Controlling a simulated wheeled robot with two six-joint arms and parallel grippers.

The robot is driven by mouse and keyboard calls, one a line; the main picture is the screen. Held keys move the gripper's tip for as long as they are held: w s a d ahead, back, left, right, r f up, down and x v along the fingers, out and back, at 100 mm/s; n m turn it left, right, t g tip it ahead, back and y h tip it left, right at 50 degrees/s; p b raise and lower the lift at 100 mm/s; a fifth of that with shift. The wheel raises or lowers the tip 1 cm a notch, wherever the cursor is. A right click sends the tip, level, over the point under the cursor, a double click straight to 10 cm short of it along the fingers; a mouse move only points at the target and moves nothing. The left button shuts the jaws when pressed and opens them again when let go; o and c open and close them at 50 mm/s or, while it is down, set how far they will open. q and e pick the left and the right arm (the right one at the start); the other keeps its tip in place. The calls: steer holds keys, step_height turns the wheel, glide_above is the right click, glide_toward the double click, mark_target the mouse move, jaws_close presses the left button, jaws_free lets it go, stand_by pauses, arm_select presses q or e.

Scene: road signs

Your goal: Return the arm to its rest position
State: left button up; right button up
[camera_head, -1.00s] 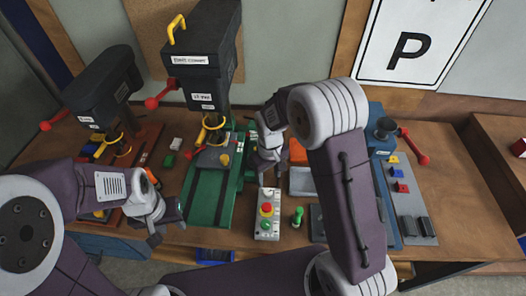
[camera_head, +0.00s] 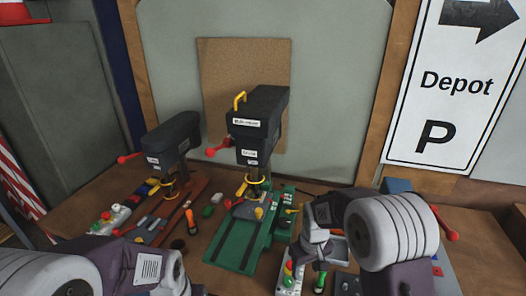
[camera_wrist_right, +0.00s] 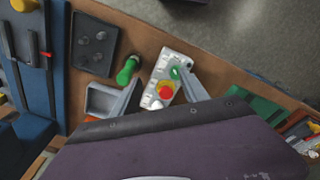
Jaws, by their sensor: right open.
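My right arm reaches in from the lower right of the head view. Its gripper (camera_head: 322,252) hangs over the workbench, right of the green drill-press base (camera_head: 238,240). In the right wrist view its two grey fingers (camera_wrist_right: 160,92) stand apart with nothing between them. Beyond them is a pale control box (camera_wrist_right: 165,75) with red, yellow and green buttons, apart from the fingers as far as I can tell. My left arm shows at the lower left of the head view. Only the upper part of its gripper (camera_head: 172,274) shows; its fingertips are cut off by the lower edge.
A large drill press (camera_head: 258,120) and a smaller one (camera_head: 172,145) stand at the back, with red-handled levers. Small parts lie at the bench's left. A Depot sign (camera_head: 455,85) is on the right wall.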

steer(key=s+d+f+m+b, duration=0.2)
steer(key=s, duration=0.4)
steer(key=s+d+f+m+b, duration=0.1)
steer(key=s+d+m+b, duration=0.1)
steer(key=s, duration=0.5)
steer(key=shift+s+d+f+b, duration=0.3)
steer(key=shift+d+f+b, duration=0.05)
steer(key=shift+d+b, duration=0.25)
